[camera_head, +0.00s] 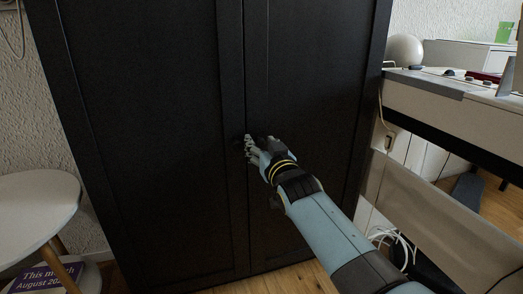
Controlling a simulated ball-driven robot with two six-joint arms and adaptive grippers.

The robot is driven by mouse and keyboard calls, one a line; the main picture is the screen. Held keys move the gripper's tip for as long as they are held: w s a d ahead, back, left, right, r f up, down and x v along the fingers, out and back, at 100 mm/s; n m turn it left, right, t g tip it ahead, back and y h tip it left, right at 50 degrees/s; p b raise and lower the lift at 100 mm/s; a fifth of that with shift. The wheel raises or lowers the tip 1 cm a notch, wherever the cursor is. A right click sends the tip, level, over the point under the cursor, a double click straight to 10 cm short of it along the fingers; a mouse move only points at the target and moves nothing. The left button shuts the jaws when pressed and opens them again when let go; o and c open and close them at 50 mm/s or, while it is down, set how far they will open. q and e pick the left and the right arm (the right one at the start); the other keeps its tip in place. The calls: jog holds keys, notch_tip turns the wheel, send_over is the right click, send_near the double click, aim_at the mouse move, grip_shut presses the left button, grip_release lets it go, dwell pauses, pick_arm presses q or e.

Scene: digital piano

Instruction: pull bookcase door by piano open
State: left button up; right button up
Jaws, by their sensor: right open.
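The black bookcase (150,110) fills the middle of the view, with its two doors shut side by side. The left door (140,180) and the right door (315,90) meet at a vertical seam near the middle. My right gripper (247,146) is open at the seam, about halfway up the doors. A dark knob (238,143) shows faintly beside the fingertips; whether they touch it I cannot tell. My right arm comes in from the lower right and hides part of the right door. My left gripper is not in view.
The white piano (440,100) stands close on the right, with a white sphere (404,50) on top. A white round stool (35,205) stands at the left. Wooden floor (285,280) shows in front of the doors.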

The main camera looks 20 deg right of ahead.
jog(key=shift+w, duration=0.1)
grip_shut()
dwell(0.5)
